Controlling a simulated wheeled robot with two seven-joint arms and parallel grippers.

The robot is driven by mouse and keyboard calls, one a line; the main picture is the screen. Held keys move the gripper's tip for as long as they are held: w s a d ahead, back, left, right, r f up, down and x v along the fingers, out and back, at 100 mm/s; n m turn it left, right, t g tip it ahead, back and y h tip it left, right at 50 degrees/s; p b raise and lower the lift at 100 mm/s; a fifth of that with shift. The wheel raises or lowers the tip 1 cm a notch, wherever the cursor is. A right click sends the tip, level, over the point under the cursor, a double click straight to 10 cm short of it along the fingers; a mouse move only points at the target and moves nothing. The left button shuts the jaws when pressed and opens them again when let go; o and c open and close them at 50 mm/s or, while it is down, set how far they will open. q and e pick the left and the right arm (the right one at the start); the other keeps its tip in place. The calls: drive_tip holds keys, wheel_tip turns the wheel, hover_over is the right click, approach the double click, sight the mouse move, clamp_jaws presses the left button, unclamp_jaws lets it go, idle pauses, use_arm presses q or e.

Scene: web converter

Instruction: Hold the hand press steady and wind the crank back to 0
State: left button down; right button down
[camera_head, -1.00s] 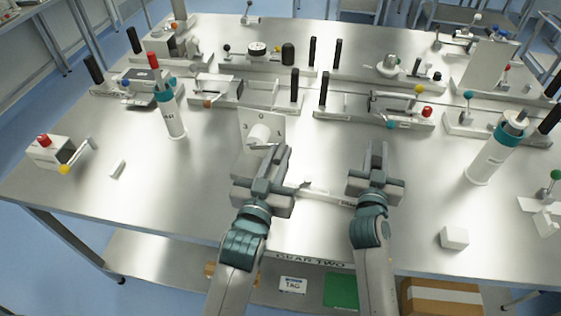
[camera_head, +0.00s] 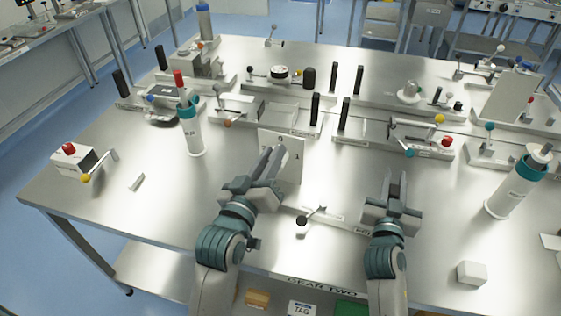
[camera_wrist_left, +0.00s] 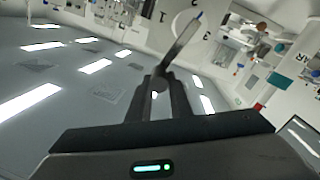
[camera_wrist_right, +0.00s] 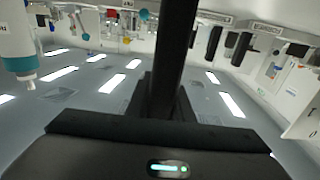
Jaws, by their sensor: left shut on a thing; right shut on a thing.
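The hand press shows a white upright number plate (camera_head: 294,160) in the head view, with 0 at its top and 1 at its right. My left gripper (camera_head: 270,165) is in front of the plate and covers its middle and left side. In the left wrist view its jaws (camera_wrist_left: 160,82) are shut on a thin grey rod with a blue tip (camera_wrist_left: 182,42), apparently the crank handle. My right gripper (camera_head: 395,188) is at the right end of the press's low base. In the right wrist view it is shut on a black upright bar (camera_wrist_right: 174,45).
A small lever with a black knob (camera_head: 302,221) lies between my arms. A white bottle with a teal collar (camera_head: 193,130) stands left, another (camera_head: 512,188) right. A white block (camera_head: 472,272) is near the front right. Several fixtures with black posts line the back.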

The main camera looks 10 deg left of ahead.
use_arm(q)
drive_tip(key=shift+a+f+n, duration=0.3)
drive_tip(key=shift+a, duration=0.3)
drive_tip(key=shift+a+f+n, duration=0.3)
drive_tip(key=shift+a, duration=0.25)
drive_tip(key=c, duration=1.6)
unclamp_jaws()
drive_tip(key=shift+w+a, duration=0.1)
drive_tip(key=shift+r, duration=0.1)
drive_tip(key=shift+r, duration=0.2)
drive_tip(key=shift+d, duration=0.25)
